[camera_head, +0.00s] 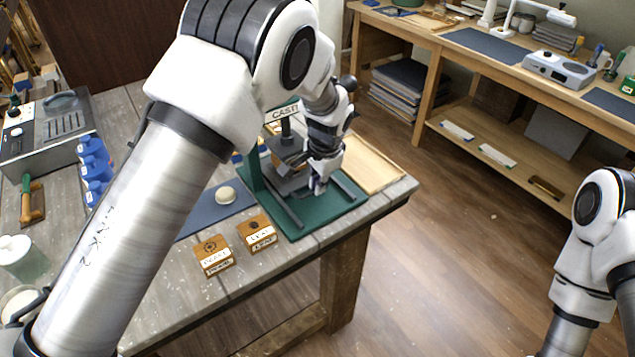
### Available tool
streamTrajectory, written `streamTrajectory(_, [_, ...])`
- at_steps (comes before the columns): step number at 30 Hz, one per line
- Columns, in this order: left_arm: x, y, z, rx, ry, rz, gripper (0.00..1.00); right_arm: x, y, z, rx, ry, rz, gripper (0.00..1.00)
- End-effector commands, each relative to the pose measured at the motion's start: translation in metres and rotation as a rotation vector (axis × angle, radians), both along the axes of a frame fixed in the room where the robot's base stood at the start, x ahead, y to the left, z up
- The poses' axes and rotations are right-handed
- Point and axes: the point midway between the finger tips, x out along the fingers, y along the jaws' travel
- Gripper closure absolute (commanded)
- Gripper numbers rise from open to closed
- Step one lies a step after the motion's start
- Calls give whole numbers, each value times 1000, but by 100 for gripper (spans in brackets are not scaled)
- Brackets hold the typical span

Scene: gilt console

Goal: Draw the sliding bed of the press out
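The press stands on the near right end of the workbench, with a green base (322,219), dark rails and a green upright (257,176). A sign reading "CAST" (284,112) is at its top, partly covered by my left arm. A dark grey block (291,184), which looks like the sliding bed, sits between the rails under the press head. My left gripper (319,186) points down over the rails at the right side of this block. I cannot tell whether its fingers touch the block or are closed. My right arm shows at the right edge; its gripper is out of view.
Two small labelled wooden boxes (213,254) (258,233) stand in front of the press. A pale round piece (225,195) lies on a blue mat (201,217). Open floor (455,240) is to the right.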

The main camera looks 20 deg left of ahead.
Motion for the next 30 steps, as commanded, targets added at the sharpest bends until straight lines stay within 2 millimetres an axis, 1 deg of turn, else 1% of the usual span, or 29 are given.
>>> streamTrajectory(5, [-2, 1, -2, 2, 7, 0, 100, 1, 0, 0, 0, -1, 0, 60])
streamTrajectory(6, [-2, 1, -2, 2, 7, 0, 95, 1, 0, 0, 0, -1, 0, 60])
streamTrajectory(9, [-2, 1, -2, 1, 7, 0, 63, 1, 0, 0, 0, -1, 0, 60])
streamTrajectory(17, [-2, 1, -2, 1, 7, 0, 63, 1, 0, 0, 0, -1, 0, 60])
streamTrajectory(20, [-2, 0, 2, 1, 5, 0, 63, 1, 0, 0, 0, -1, 0, 60])
streamTrajectory(23, [-3, -1, 15, 2, 4, 0, 63, 0, 0, 0, 0, -1, 0, 60])
streamTrajectory(26, [-4, -4, 37, 2, 2, 1, 63, 0, 0, 0, 0, -1, 0, 60])
streamTrajectory(30, [-8, -9, 73, 2, 4, 0, 63, 1, 0, 0, 0, -1, 0, 60])
